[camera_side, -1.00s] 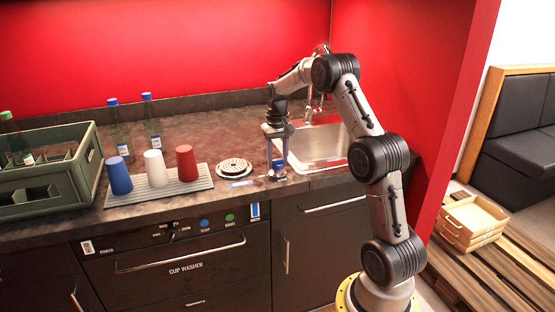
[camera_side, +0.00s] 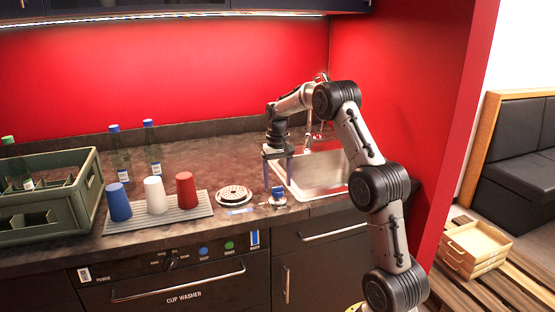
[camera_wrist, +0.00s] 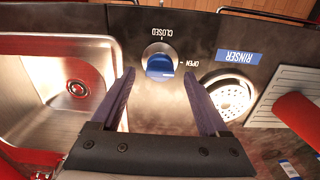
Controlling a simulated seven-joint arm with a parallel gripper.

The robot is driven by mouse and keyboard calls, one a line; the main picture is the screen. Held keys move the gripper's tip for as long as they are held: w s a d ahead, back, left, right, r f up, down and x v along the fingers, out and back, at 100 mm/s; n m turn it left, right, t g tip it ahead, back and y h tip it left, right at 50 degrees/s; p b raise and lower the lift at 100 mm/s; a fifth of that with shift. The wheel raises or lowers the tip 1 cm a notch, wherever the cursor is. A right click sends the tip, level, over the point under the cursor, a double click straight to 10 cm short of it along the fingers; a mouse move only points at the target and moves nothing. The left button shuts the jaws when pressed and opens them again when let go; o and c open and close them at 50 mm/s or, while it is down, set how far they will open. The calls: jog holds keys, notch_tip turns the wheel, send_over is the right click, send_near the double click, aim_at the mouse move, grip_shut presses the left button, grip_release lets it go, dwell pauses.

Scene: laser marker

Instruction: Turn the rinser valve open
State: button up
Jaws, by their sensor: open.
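The rinser valve (camera_wrist: 160,64) is a round knob with a blue grip on the dark counter. The wrist view shows a CLOSED label at its upper side and an OPEN label to its right. In the side view the blue knob (camera_side: 278,191) sits at the counter's front, left of the sink. My gripper (camera_wrist: 159,76) is open and empty, its two fingers appearing either side of the knob with gaps. In the side view my gripper (camera_side: 278,186) is just above the knob. The knob's exact pointer angle is hard to tell.
The round rinser plate (camera_side: 234,194) and its blue RINSER label (camera_wrist: 235,56) lie beside the valve. The sink (camera_side: 318,178) is on the other side. Blue (camera_side: 118,202), white (camera_side: 155,194) and red (camera_side: 186,189) cups stand on a ribbed tray (camera_side: 172,210), near a green crate (camera_side: 62,225).

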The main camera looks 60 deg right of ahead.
notch_tip(320, 180, up, 12)
jog(key=shift+f, duration=0.15)
dwell(0.5)
jog(key=w+a+r+n+t, duration=0.1)
jog(key=w+a+r, duration=0.1)
jog(key=a+r, duration=0.3)
jog(key=s+a+r+n+t+h, duration=0.15)
jog(key=s+a+r, duration=0.25)
jog(key=a, duration=0.5)
jog(key=s+a+r+n+t+y, duration=0.1)
jog(key=s+a+r+n, duration=0.3)
jog(key=a, duration=0.6)
jog(key=s+a+f+t, duration=0.1)
jog(key=s+a+f, duration=0.4)
jog(key=s, duration=0.4)
jog(key=s+a+f+n+t, duration=0.1)
jog(key=s+a+f+n, duration=0.1)
jog(key=s+f, duration=0.5)
notch_tip(320, 180, down, 2)
jog(key=shift+a+f+n, duration=0.25)
jog(key=shift+a+n, duration=0.1)
jog(key=shift+a, duration=0.5)
